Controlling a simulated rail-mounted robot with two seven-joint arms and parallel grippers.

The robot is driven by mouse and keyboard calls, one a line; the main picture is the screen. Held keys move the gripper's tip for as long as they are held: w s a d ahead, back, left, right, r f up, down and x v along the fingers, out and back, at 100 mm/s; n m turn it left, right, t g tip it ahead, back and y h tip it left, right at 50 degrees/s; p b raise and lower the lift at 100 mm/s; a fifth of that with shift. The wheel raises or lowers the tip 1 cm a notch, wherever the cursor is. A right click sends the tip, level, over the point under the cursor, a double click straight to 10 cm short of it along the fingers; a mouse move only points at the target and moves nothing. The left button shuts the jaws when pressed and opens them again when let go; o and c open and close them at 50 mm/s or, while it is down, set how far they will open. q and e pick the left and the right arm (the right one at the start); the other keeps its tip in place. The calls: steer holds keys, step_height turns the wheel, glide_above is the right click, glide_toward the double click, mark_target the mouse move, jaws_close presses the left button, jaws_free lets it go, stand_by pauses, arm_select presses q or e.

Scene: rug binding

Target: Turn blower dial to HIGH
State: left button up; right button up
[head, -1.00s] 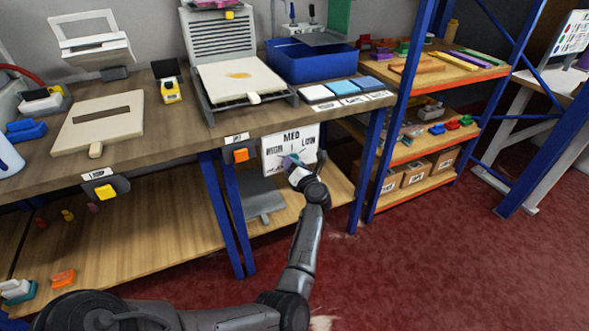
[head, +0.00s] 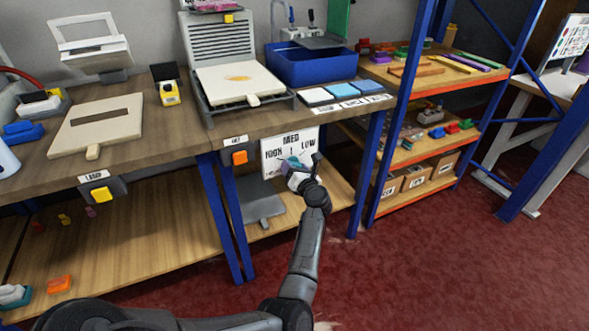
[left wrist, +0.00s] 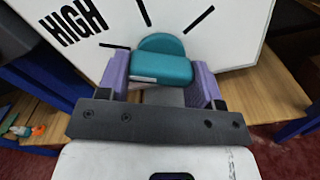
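The blower dial is a teal knob (head: 293,162) on a white panel (head: 276,148) marked HIGH, MED and LOW, below the workbench edge. In the left wrist view the knob (left wrist: 162,68) sits between the purple fingers of my left gripper (left wrist: 160,82), which flank it closely and appear to touch both sides. HIGH and its tick show at the upper left there. The left gripper (head: 294,178) is in front of the panel in the head view and covers part of the dial. Which mark the dial points to is not clear. My right gripper is not in view.
The wooden workbench (head: 150,140) runs above the panel, with an orange button box (head: 239,157) beside it. A grey paddle-like part (head: 262,203) is just below. A blue post (head: 367,170) stands to the right, then a shelf rack (head: 410,153). Red floor is clear in front.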

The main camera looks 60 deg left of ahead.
arm_select(q)
steer(key=o, duration=0.5)
steer(key=d+p, duration=0.1)
steer(key=d, duration=0.3)
steer(key=s+d+p, duration=0.1)
steer(key=d+p, duration=0.1)
steer(key=d, duration=0.3)
steer(key=d+p, duration=0.1)
steer(key=d, duration=0.3)
steer(key=shift+s+d+p, duration=0.35)
steer(key=shift+d, duration=0.05)
